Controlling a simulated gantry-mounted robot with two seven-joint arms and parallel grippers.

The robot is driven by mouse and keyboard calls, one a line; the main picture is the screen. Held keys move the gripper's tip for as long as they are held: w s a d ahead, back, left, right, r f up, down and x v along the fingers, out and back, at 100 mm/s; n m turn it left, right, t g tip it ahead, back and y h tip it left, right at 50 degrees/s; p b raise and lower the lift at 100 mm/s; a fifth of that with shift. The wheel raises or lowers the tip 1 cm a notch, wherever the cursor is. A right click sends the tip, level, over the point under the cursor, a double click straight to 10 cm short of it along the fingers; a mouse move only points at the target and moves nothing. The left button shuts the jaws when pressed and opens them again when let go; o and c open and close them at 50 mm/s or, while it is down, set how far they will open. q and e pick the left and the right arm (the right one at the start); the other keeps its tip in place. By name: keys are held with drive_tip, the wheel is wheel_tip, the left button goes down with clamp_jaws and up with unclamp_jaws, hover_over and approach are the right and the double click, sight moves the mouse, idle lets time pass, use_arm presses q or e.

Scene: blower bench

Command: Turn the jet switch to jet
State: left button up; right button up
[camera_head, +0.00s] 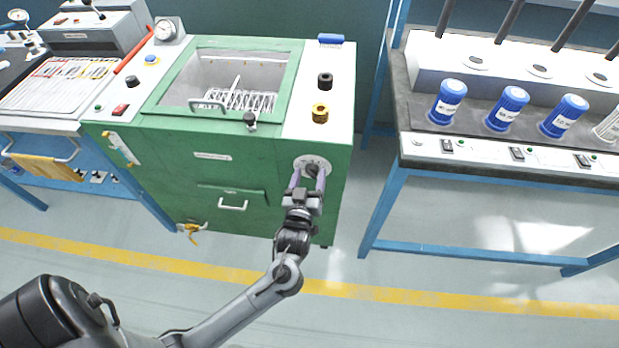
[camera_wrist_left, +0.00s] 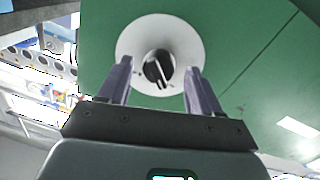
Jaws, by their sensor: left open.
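The jet switch (camera_head: 312,170) is a black knob on a round white plate (camera_head: 300,161), on the front face of the green machine (camera_head: 220,185) near its upper right corner. In the left wrist view the black knob (camera_wrist_left: 158,68) sits in the middle of the white plate (camera_wrist_left: 135,40) and carries a pale pointer line. The plate's markings are too small to read. My left gripper (camera_head: 308,180) is open in front of the switch. In the left wrist view its two fingers (camera_wrist_left: 158,85) stand on either side of the knob, apart from it. My right gripper is not in view.
The machine's top holds a basin (camera_head: 228,80), a black knob (camera_head: 325,80) and a yellow knob (camera_head: 320,112). A drawer handle (camera_head: 232,205) and a yellow tap (camera_head: 192,230) are on its front. A blue-framed bench (camera_head: 480,165) with blue bottles stands at the right. The floor between is clear.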

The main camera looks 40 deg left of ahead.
use_arm(q)
drive_tip(key=shift+w, duration=0.2)
drive_tip(key=c, duration=1)
drive_tip(key=shift+r+p, duration=0.15)
drive_tip(key=shift+p, duration=0.4)
drive_tip(key=shift+c, duration=0.2)
drive_tip(key=m+p, duration=0.6)
drive_tip(key=p, duration=0.4)
drive_tip(key=shift+r+g+p, duration=0.15)
drive_tip(key=shift+g+p, duration=0.15)
drive_tip(key=shift+p, duration=0.05)
drive_tip(key=shift+m+p, duration=1.05)
drive_tip(key=shift+m, duration=0.05)
drive_tip(key=shift+f, duration=0.2)
drive_tip(key=shift+m, duration=0.3)
drive_tip(key=shift+f, duration=0.1)
